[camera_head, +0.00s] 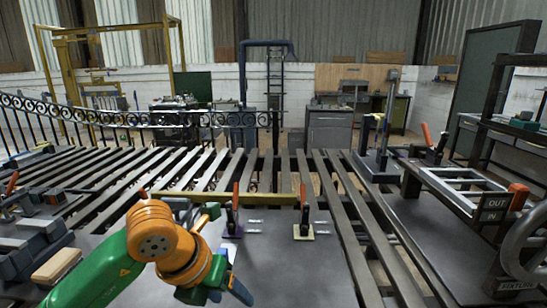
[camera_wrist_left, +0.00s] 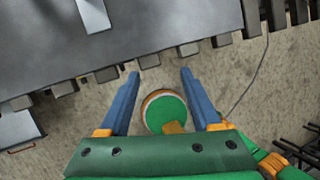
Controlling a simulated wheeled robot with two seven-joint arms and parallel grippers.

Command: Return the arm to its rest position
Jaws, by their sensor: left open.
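My left arm, green and orange, comes in from the lower left in the head view. Its gripper (camera_head: 230,287) is low in front, near the front part of the grey worktable (camera_head: 290,260). In the left wrist view my left gripper (camera_wrist_left: 158,75) has two blue fingers spread apart with nothing between them. Beyond the fingers I see concrete floor (camera_wrist_left: 195,70), a round green and orange part, and the edge of a grey table (camera_wrist_left: 170,22). My right gripper does not show in either view.
Two red-handled toggle clamps (camera_head: 234,215) (camera_head: 303,215) stand on the worktable. Grey bins (camera_head: 30,245) and a tan block (camera_head: 57,266) lie at the left. Dark slats stretch behind.

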